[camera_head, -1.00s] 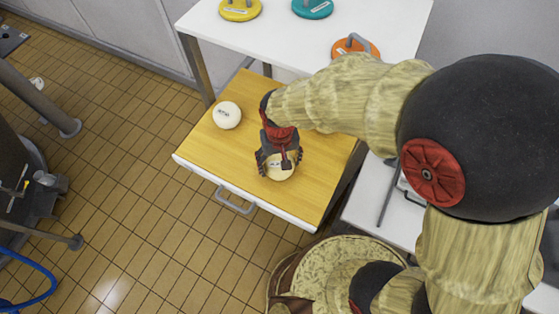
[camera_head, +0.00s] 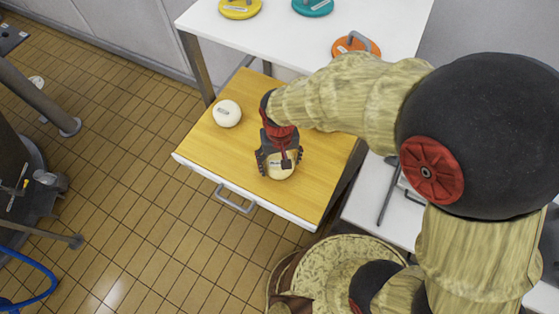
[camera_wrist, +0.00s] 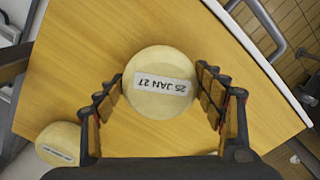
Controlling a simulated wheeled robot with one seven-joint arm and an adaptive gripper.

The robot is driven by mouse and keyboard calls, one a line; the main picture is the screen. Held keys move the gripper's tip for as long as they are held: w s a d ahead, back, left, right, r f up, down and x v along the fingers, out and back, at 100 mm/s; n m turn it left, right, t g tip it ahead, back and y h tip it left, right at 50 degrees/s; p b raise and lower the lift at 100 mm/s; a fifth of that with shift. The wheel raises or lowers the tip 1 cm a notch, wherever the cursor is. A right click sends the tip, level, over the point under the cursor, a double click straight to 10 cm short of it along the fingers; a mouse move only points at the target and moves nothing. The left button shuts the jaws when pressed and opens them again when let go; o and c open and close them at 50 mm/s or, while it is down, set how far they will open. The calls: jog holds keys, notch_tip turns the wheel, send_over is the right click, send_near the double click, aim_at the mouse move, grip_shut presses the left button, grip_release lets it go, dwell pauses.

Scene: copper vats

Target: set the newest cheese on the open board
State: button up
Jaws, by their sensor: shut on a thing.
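The open board (camera_head: 215,151) is a wooden pull-out surface with a white front edge and a grey handle. My gripper (camera_head: 279,163) is over its right part, shut on a pale round cheese (camera_head: 281,171). In the wrist view this cheese (camera_wrist: 160,100) sits between the two fingers, and its upside-down label appears to read 25 JAN 27. It is at or just above the wood; I cannot tell which. A second white round cheese (camera_head: 227,113) lies on the board's left part, and it also shows in the wrist view (camera_wrist: 60,145). Its label is too small to read.
A white table (camera_head: 290,38) stands behind the board. It carries a yellow disc (camera_head: 240,9), a teal disc (camera_head: 313,8) and an orange disc (camera_head: 356,47), each with a handle. The board's front left is bare. Tiled floor (camera_head: 120,170) lies to the left.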

jog(key=shift+f+b, duration=0.45)
jog(key=shift+f, duration=0.15)
dwell(0.4)
jog(key=o, duration=1.6)
jog(key=shift+r+p, duration=2.35)
jog(key=shift+r, duration=1.2)
jog(key=shift+f, duration=0.1)
